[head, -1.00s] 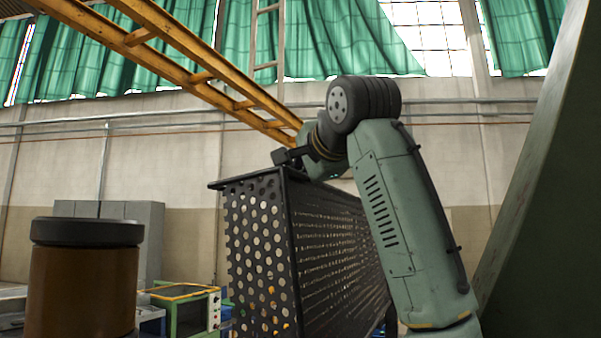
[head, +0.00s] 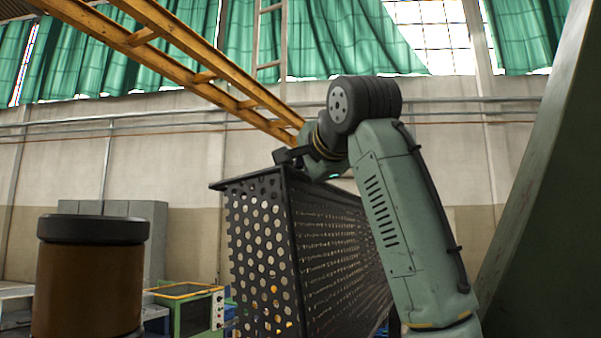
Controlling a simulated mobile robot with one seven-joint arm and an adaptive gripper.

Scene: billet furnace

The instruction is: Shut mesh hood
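The mesh hood (head: 262,255) is a black box of perforated sheet with a flat rim along its top. It stands in the middle of the head view, and its long holed side runs back to the right behind my arm. My gripper (head: 284,157) shows only as a small dark part at the hood's top near corner, at the end of my green arm. It looks close to or on the top edge; I cannot tell whether it touches. Its fingertips cannot be made out, so its opening is unclear. My forearm hides the hood's right end.
A brown drum with a black lid (head: 90,275) stands at the near left. Behind are grey cabinets (head: 150,235) and a green-and-yellow frame (head: 190,305). A yellow ladder-like beam (head: 185,62) slants overhead. A large dark green slanted panel (head: 545,220) fills the right side.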

